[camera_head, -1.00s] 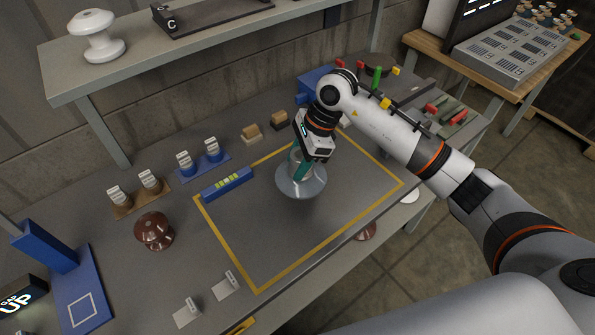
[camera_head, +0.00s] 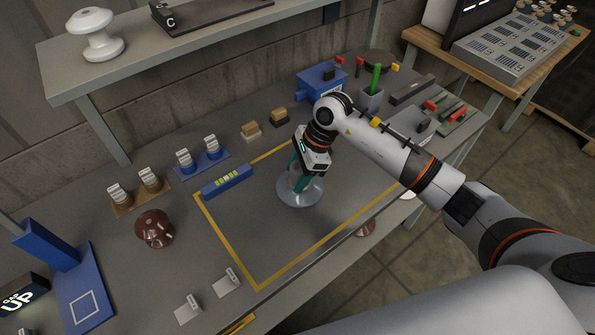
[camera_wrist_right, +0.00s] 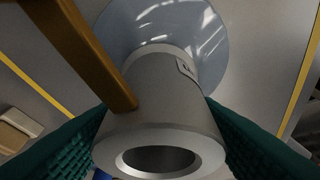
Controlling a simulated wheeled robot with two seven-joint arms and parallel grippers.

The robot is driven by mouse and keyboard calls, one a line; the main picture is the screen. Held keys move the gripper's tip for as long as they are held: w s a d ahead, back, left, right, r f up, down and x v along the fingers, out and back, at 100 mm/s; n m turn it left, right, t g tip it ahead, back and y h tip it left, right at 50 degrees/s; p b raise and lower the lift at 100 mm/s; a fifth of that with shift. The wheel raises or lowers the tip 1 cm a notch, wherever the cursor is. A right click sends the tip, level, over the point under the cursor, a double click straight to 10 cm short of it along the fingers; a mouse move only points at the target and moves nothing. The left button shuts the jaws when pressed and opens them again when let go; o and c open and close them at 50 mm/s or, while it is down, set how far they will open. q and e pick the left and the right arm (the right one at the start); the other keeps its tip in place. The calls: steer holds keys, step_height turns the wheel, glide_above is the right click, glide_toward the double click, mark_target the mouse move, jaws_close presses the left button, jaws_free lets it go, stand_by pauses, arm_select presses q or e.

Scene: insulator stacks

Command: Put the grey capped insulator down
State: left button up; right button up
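The grey capped insulator (camera_head: 301,192) has a pale, glassy, wide disc at the bottom and a grey metal cap on top. My right gripper (camera_head: 301,176) is above it, pointing down, with its green fingers around the cap. In the right wrist view the cap (camera_wrist_right: 160,110) sits between both green pads (camera_wrist_right: 160,135), which appear to press on its sides. The insulator is upright, inside the yellow outline (camera_head: 228,243) on the grey bench. Its disc is at or very near the bench top; I cannot tell whether it touches. My left gripper is not in view.
A blue level-like bar (camera_head: 227,182) lies on the outline's left side. A brown insulator (camera_head: 154,229) stands farther left. A blue vise-like box (camera_head: 322,80) and a green-handled tool (camera_head: 375,77) are behind. The outlined area left and in front of the insulator is clear.

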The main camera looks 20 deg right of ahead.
steer(key=shift+o, duration=0.8)
steer(key=shift+r, duration=0.25)
steer(key=b+v, duration=0.1)
steer(key=v, duration=1)
steer(key=shift+d+r, duration=0.15)
steer(key=shift+r, duration=0.25)
